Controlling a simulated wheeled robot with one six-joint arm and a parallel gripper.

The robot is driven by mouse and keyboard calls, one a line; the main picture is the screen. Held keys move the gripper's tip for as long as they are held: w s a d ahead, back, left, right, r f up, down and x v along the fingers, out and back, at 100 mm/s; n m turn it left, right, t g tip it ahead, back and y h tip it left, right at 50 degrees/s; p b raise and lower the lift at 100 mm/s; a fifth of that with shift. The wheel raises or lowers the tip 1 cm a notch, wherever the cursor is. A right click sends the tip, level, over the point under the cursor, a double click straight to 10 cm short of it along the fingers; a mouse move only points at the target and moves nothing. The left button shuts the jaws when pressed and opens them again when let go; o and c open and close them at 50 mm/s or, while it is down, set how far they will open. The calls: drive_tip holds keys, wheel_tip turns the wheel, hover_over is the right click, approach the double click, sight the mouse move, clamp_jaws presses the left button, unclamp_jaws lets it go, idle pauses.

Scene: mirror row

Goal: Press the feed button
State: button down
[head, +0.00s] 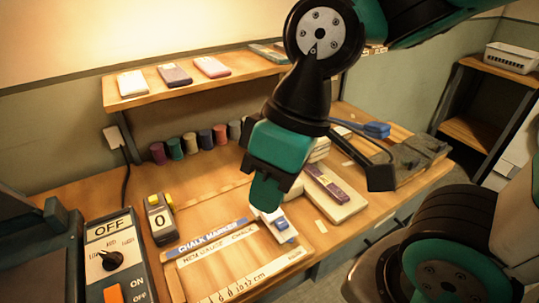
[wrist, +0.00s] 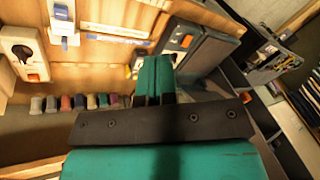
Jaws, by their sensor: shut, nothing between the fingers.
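No button marked "feed" is readable in either view. At the left of the head view, a control panel (head: 110,255) carries an OFF display, a black knob (head: 111,259) and an orange switch (head: 113,294) beside ON and OFF marks. A small grey counter (head: 160,220) showing 0, with yellow parts, stands to its right. A white and blue item (head: 280,224) lies on the bench by the wooden tray. My gripper (head: 266,193) is shut and empty, pointing down above the bench close to that item; contact cannot be told. Its green fingers (wrist: 155,80) are together in the wrist view.
The wooden tray (head: 190,276) bears chalk labels and a ruler edge. Several coloured cups (head: 190,144) line the back. A shelf (head: 150,92) holds flat packets above them. A pale block with a purple bar (head: 345,207) and a blue brush (head: 376,129) lie to the right.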

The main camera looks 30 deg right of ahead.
drive_tip(key=w+d+m+t+p, duration=0.2)
drive_tip(key=w+m+p, duration=0.1)
drive_tip(key=w+m, duration=0.4)
drive_tip(key=w+d+m+t+y+p, duration=0.1)
drive_tip(key=w+m+p, duration=0.3)
drive_tip(key=w, duration=0.4)
drive_tip(key=w+d+m+t+p, duration=0.2)
drive_tip(key=w+m+p, duration=0.1)
drive_tip(key=w+m, duration=0.4)
drive_tip(key=w+d+f+m+t+h+p, duration=0.3)
drive_tip(key=w+d+f+m+p, duration=0.3)
drive_tip(key=w+d+f+m, duration=0.4)
drive_tip(key=d+f+m+t, duration=0.1)
drive_tip(key=d+m, duration=0.2)
drive_tip(key=d, duration=0.1)
drive_tip(key=shift+f+m, duration=0.25)
drive_tip(key=shift+m, duration=0.15)
wheel_tip(320, 180, down, 9)
drive_tip(key=b, duration=0.6)
drive_tip(key=shift+w+a+r, duration=0.1)
drive_tip(key=shift+f+b, duration=0.4)
drive_tip(key=shift+b, duration=0.05)
